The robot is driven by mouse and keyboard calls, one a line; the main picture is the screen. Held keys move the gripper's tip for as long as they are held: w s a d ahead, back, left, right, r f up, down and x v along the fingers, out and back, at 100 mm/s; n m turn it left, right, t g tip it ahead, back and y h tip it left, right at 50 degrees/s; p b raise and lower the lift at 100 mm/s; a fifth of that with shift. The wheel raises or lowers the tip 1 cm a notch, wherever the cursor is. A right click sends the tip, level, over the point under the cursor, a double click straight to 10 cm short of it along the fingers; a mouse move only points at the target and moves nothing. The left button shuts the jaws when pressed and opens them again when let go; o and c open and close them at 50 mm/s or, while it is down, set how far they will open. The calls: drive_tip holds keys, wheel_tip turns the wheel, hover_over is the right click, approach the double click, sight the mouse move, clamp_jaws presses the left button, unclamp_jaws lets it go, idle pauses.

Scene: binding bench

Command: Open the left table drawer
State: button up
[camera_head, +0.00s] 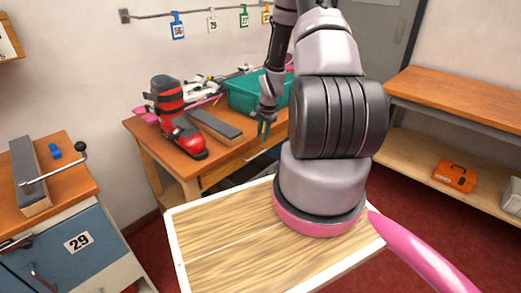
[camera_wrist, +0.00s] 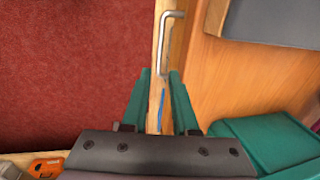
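The orange wooden table (camera_head: 180,148) stands at the back, seen past my arm. In the wrist view its light wooden front edge (camera_wrist: 178,50) runs up the middle. A bent metal drawer handle (camera_wrist: 163,42) sticks out there, just beyond my fingertips. A small handle (camera_head: 257,155) also shows at the table front in the head view. My gripper (camera_wrist: 160,75) has its two teal fingers apart and nothing held between them; it does not touch the handle. In the head view my gripper (camera_head: 263,130) is by the table's front. The drawer's outline is hard to make out.
On the table are a red-black ski boot (camera_head: 172,118), a grey block (camera_head: 215,122) and a teal bin (camera_head: 245,92). A blue cabinet (camera_head: 70,250) stands left, a shelf bench (camera_head: 460,100) right. Red floor (camera_wrist: 70,65) lies clear before the table.

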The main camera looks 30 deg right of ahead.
sight(259, 154)
drive_tip(key=f, duration=0.3)
drive_tip(key=w+f, duration=0.1)
drive_tip(key=f, duration=0.5)
drive_tip(key=shift+w+a+f, duration=0.2)
drive_tip(key=shift+w+a, duration=0.15)
clamp_jaws()
idle(0.9)
